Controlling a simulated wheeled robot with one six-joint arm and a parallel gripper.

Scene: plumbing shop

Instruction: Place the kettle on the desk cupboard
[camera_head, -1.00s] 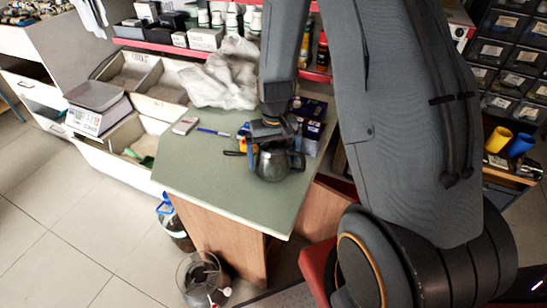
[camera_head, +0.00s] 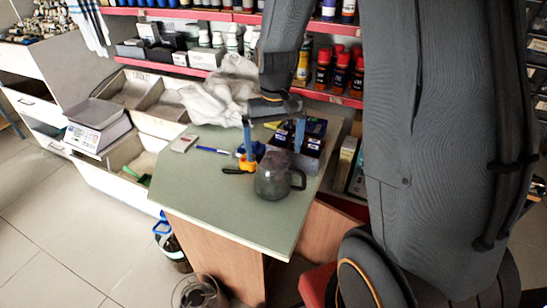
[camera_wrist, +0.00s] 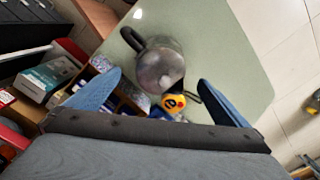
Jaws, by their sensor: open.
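The kettle (camera_head: 272,178) is a dark grey, glossy pot with a black handle on its right side. It stands upright on the green top of the desk cupboard (camera_head: 215,208), towards its right part. My gripper (camera_head: 273,140) is open above and just behind the kettle, with its two blue fingers spread and apart from it. In the wrist view the kettle (camera_wrist: 159,68) lies ahead of and between the open fingers (camera_wrist: 160,92), with its handle to the upper left. Nothing is held.
A white scale (camera_head: 97,118) is on the left counter. The desk's front left is clear.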

